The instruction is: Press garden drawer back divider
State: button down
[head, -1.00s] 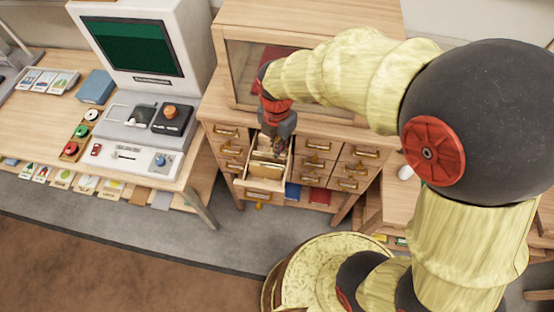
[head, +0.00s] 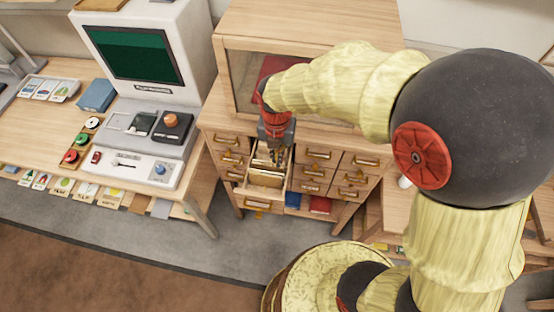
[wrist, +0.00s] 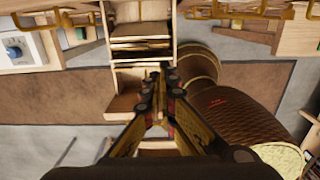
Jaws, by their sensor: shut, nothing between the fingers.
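A narrow wooden drawer (head: 256,194) is pulled out of the card cabinet, with tan cards or dividers (head: 266,178) standing in it. My gripper (head: 278,157) points down over the rear part of this drawer, and its fingers are shut and empty. In the wrist view my gripper's fingertips (wrist: 159,84) come together over the drawer (wrist: 124,105), which shows upper centre with a tan upright piece (wrist: 141,30) inside. The fingers partly hide the drawer's inside. I cannot tell which piece is the back divider or whether the tips touch it.
The cabinet (head: 305,28) has several other closed drawers with brass pulls. Blue (head: 293,195) and red (head: 320,204) items sit in an opening to the right of the open drawer. A desk with a computer (head: 140,55) stands at left.

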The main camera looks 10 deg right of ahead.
aim_at(276, 169)
notch_tip(276, 169, down, 8)
jog(key=shift+w+f+b, duration=0.1)
jog(key=shift+f+b, duration=0.15)
jog(key=shift+b, duration=0.15)
jog(key=shift+a+r, duration=0.1)
